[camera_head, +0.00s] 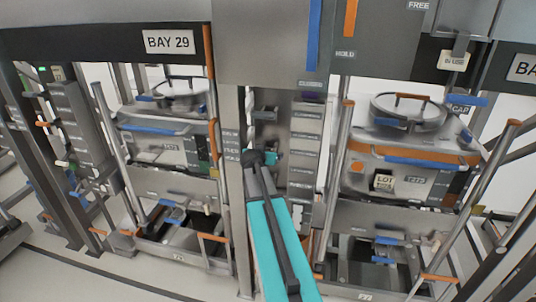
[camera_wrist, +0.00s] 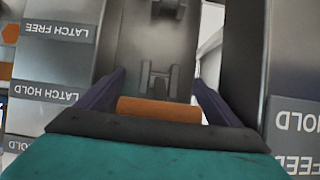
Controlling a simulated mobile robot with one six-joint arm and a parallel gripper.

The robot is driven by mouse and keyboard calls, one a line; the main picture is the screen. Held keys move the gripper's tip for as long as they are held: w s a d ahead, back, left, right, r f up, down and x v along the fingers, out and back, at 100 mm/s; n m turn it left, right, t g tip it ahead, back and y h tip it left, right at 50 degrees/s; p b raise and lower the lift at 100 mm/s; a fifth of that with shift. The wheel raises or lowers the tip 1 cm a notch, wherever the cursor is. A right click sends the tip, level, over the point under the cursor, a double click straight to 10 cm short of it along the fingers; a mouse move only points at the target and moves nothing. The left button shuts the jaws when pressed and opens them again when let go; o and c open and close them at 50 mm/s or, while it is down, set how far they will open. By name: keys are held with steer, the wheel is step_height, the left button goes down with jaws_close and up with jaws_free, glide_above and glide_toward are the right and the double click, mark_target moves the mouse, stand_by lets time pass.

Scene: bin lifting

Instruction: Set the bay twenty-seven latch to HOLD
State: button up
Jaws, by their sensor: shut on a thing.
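My gripper (camera_wrist: 160,82) has a dark finger on each side of a short orange bar (camera_wrist: 158,110) in the wrist view and is shut on it. The bar lies across a grey metal channel. To its left, upside down in this view, are the labels LATCH FREE (camera_wrist: 57,31) and LATCH HOLD (camera_wrist: 48,93). The bar is roughly level with LATCH HOLD, slightly lower in the picture. In the head view my gripper (camera_head: 264,157) is at the labelled post between two bays; my arm hides the bar there. No bay twenty-seven sign is readable.
The BAY 29 sign (camera_head: 168,42) hangs over the left bay; the right bay's sign (camera_head: 522,68) is cut off. A lidded bin (camera_head: 410,158) stands in the right bay. Posts and labelled panels (camera_head: 305,150) stand close around my gripper. Floor shows at the lower left.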

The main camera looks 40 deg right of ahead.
steer(key=o, duration=1.2)
steer(key=shift+w+d, duration=0.1)
steer(key=shift+d, duration=0.05)
steer(key=shift+c, duration=0.2)
steer(key=shift+a+r, duration=0.1)
steer(key=shift+a, duration=0.1)
steer(key=b+v, duration=0.3)
steer(key=v, duration=1)
steer(key=shift+s+r, duration=0.15)
steer(key=shift+s, duration=0.1)
steer(key=shift+a, duration=0.1)
